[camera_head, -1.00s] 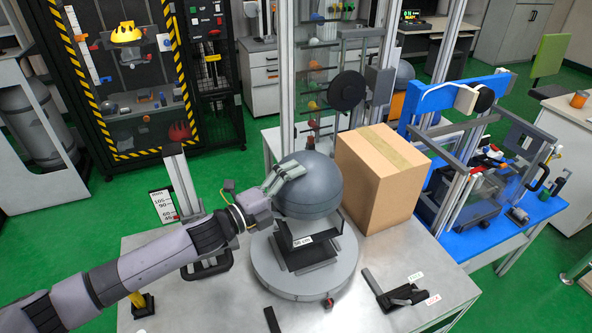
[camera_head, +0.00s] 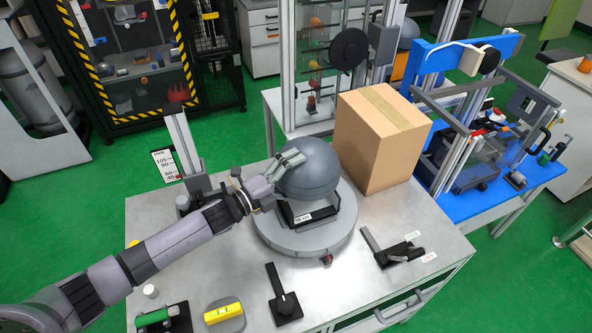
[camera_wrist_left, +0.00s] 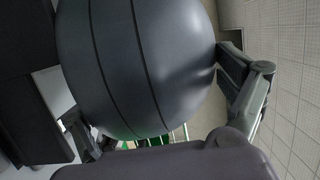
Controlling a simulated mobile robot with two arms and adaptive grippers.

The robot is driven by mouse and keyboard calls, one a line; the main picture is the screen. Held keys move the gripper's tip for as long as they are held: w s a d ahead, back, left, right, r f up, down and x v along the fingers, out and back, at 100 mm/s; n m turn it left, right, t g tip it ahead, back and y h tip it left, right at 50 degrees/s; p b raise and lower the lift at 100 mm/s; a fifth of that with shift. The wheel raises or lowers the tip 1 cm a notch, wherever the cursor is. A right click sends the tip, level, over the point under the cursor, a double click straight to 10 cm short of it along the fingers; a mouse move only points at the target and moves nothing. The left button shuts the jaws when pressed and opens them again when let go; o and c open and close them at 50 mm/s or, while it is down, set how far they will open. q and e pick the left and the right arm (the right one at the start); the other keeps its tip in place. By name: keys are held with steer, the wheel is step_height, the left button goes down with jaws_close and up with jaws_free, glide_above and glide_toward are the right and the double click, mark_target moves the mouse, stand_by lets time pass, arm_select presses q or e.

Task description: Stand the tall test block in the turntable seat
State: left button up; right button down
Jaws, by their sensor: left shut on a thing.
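My left gripper (camera_head: 290,160) is shut on a large dark grey ball-shaped body (camera_head: 312,172), with its fingers against the ball's left side. In the left wrist view the ball (camera_wrist_left: 140,65) fills the space between the fingers. A black bracket with a white label (camera_head: 303,217) is directly under the ball, low over the round grey turntable (camera_head: 275,240). I cannot tell whether the bracket belongs to the ball or to the seat, or whether the ball rests on it. No other tall block in a seat shows. My right gripper is not in view.
A cardboard box (camera_head: 378,145) stands close behind the turntable at right. A black latch (camera_head: 395,250), a black lever (camera_head: 284,295), a yellow level (camera_head: 222,312) and a green-handled part (camera_head: 160,318) lie along the metal table's front. An upright post (camera_head: 185,150) stands behind my left arm.

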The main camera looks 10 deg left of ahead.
mark_target(283, 183)
arm_select(q)
steer(key=o, duration=1.6)
steer(key=shift+s+f, duration=0.1)
steer(key=shift+f, duration=0.3)
steer(key=shift+o, duration=0.3)
steer(key=shift+r, duration=0.1)
steer(key=b+v, duration=0.2)
steer(key=v, duration=0.4)
steer(key=shift+s+a, duration=0.15)
steer(key=shift+a, duration=0.05)
steer(key=shift+s+a+r, duration=0.1)
steer(key=shift+s+a, duration=0.25)
